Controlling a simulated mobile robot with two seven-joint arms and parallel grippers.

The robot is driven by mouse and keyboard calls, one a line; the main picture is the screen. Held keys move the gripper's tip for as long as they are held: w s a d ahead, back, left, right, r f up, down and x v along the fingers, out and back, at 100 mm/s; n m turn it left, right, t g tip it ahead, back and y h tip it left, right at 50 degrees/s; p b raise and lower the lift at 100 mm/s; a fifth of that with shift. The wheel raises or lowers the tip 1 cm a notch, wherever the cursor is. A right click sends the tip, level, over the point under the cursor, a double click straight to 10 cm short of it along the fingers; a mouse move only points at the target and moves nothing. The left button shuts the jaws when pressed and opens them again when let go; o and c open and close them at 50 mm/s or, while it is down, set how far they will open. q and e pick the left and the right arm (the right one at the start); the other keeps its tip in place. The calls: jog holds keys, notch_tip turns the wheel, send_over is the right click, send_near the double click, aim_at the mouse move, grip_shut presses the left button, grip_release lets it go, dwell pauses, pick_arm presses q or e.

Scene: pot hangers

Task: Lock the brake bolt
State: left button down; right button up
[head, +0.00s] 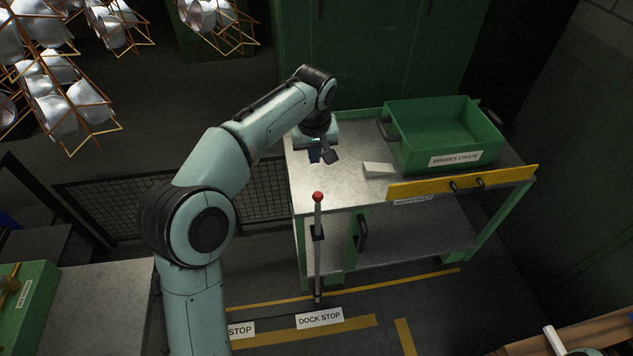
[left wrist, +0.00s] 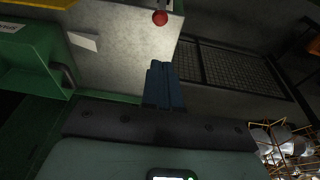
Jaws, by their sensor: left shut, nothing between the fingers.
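The brake bolt (head: 318,255) is an upright grey rod with a red ball knob on top, at the front left corner of the green cart (head: 301,240). Its lower end comes down near the floor by the "DOCK STOP" label; I cannot tell whether it is seated. The red knob also shows at the top of the left wrist view (left wrist: 160,17). My left gripper (head: 322,158) is over the cart top's left part, behind and above the knob, apart from it. Its fingers (left wrist: 163,85) are shut together and empty. My right gripper is not in view.
A green "SPARES CRATE" (head: 440,137) and a pale wedge-like block (head: 379,169) are on the cart top.

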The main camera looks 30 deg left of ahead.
pick_arm(q)
jog(key=b, duration=0.1)
send_over(317, 196)
jog(key=a, duration=0.1)
jog(key=x, duration=0.6)
jog(key=s+x, duration=0.1)
jog(key=x, duration=0.2)
jog(key=shift+d+f, duration=0.35)
jog(key=shift+f, duration=0.2)
jog(key=shift+d+f, duration=0.2)
jog(key=shift+f, duration=0.8)
jog(key=shift+d+f, duration=0.2)
jog(key=shift+f, duration=0.75)
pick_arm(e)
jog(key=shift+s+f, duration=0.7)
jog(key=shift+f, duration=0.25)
pick_arm(q)
notch_tip(317, 196, down, 5)
jog(key=b, duration=0.3)
jog(key=shift+s, duration=0.15)
jog(key=shift+f, duration=0.1)
jog(key=shift+s, duration=0.1)
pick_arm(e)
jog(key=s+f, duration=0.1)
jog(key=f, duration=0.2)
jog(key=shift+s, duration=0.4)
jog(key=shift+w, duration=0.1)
